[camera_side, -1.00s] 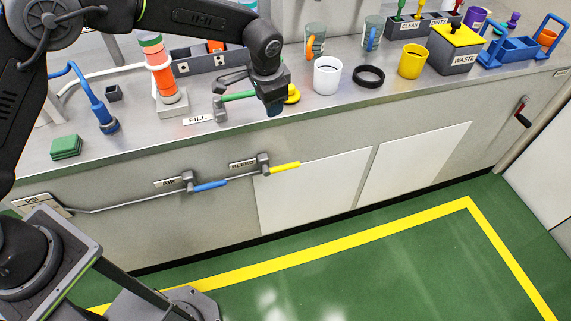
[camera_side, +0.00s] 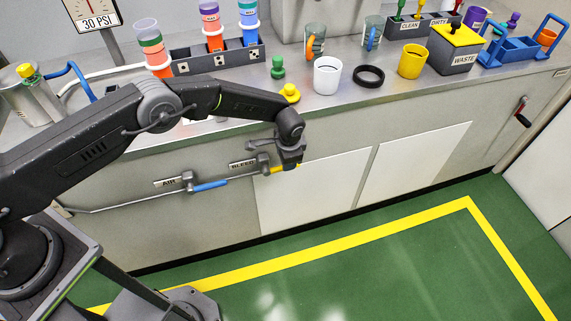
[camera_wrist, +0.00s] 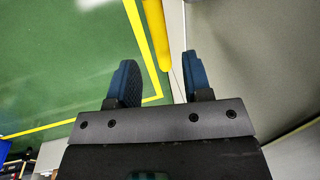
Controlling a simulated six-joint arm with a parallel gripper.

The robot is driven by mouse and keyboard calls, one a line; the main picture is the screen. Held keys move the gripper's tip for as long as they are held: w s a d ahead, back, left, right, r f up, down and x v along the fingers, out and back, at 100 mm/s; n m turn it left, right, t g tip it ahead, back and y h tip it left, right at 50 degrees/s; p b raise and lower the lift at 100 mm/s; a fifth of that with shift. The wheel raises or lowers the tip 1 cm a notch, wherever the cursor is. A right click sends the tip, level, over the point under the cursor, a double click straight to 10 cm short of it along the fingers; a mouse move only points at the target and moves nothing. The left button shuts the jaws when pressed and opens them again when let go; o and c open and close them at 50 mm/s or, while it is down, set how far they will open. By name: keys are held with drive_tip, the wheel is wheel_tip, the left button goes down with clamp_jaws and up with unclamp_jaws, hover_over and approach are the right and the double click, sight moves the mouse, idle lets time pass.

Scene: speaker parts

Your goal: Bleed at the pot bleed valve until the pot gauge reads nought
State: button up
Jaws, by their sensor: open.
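The bleed valve (camera_side: 263,162) is on the pipe along the cabinet front, under a BLEED label (camera_side: 243,164). Its yellow handle (camera_side: 277,170) is partly hidden by my gripper (camera_side: 289,165). In the wrist view the handle (camera_wrist: 154,30) reaches into the space between my open fingers (camera_wrist: 159,62), apparently without being gripped. A gauge dial (camera_side: 97,4) above a 30 PSI plate (camera_side: 99,23) is cut off at the top left, so I cannot read it. A metal pot with a yellow knob (camera_side: 25,95) stands at far left, partly hidden by my arm.
The air valve's blue handle (camera_side: 209,185) is to the left on the same pipe. A yellow knob (camera_side: 290,93), white cup (camera_side: 327,75) and black ring (camera_side: 369,75) sit on the counter (camera_side: 345,101) above. The green floor (camera_side: 350,275) in front is clear.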

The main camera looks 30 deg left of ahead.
drive_tip(key=shift+w+a+f, duration=0.1)
drive_tip(key=shift+f, duration=0.65)
drive_tip(key=shift+w+a+f, duration=0.15)
drive_tip(key=shift+f, duration=0.6)
drive_tip(key=shift+w+a+f, duration=0.1)
drive_tip(key=shift+f, duration=0.65)
clamp_jaws()
